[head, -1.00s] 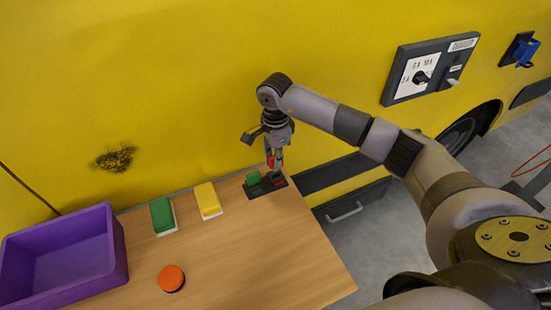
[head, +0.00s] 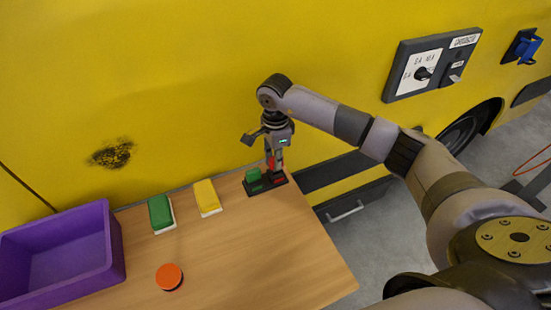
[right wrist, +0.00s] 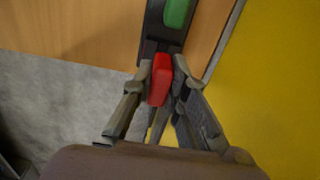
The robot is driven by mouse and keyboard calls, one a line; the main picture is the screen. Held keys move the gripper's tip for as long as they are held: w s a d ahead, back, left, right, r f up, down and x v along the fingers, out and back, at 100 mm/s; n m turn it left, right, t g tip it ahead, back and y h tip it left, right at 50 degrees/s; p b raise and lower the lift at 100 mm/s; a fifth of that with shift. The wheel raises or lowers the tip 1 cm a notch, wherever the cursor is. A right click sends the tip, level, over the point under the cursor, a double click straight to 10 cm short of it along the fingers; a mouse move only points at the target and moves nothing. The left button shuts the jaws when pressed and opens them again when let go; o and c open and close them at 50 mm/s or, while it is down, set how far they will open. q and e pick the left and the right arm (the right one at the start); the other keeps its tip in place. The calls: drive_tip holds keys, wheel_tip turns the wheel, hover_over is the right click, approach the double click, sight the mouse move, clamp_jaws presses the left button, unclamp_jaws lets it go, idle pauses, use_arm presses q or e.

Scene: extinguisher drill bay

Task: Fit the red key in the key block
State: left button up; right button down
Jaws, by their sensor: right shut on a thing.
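The dark key block (head: 252,192) lies near the back right corner of the wooden table. A green key (head: 254,175) stands in its left part, and a red patch shows on its right part. My right gripper (head: 274,168) points down over that right part. It is shut on the red key (head: 270,162). In the right wrist view the red key (right wrist: 160,80) sits between the two fingers, by the near end of the key block (right wrist: 153,35). I cannot tell whether the key's lower end is in the block. My left gripper is not in view.
A yellow and white block (head: 207,198) and a green and white block (head: 161,213) lie left of the key block. An orange round thing (head: 169,277) and a purple bin (head: 112,240) are further left. A yellow wall (head: 180,90) rises behind the table.

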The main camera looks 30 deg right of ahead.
drive_tip(key=shift+f+b, duration=0.9)
drive_tip(key=shift+f, duration=0.15)
drive_tip(key=c, duration=1.5)
unclamp_jaws()
drive_tip(key=shift+r, duration=0.1)
